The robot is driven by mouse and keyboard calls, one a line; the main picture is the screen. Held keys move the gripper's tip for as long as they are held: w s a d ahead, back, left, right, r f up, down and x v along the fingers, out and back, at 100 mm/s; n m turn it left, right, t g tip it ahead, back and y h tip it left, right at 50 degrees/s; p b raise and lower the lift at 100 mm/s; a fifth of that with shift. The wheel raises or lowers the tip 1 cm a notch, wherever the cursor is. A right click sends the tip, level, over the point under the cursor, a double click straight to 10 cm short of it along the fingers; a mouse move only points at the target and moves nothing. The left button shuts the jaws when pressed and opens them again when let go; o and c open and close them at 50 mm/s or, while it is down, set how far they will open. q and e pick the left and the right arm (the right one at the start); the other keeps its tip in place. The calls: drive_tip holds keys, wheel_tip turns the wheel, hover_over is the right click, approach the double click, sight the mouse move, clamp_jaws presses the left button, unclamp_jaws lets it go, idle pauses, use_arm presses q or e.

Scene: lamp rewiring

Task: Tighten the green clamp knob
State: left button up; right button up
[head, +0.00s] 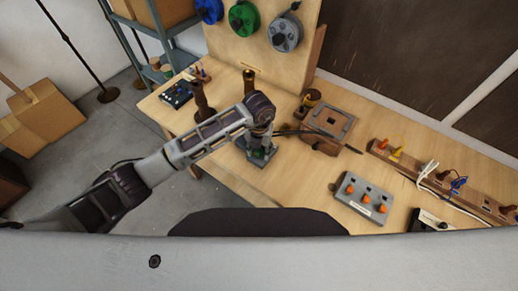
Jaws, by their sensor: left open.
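A small green part (262,155), which looks like the clamp, sits on the wooden workbench (225,168) near its front edge. It shows just below my left gripper, and its knob cannot be made out clearly. My left arm reaches in from the left, and my left gripper (262,139) points down over the green part. The jaws are open. The wrist hides much of the clamp, and I cannot tell whether the fingers touch it. My right gripper is not in view.
A grey box with orange knobs (366,198) stands to the right. A grey square-topped fixture (330,122) and brown turned pieces (202,102) stand close to the arm. Spools hang on a board (262,50) behind. A wooden rail with cables (440,180) lies at far right.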

use_arm(q)
clamp_jaws()
idle(0.4)
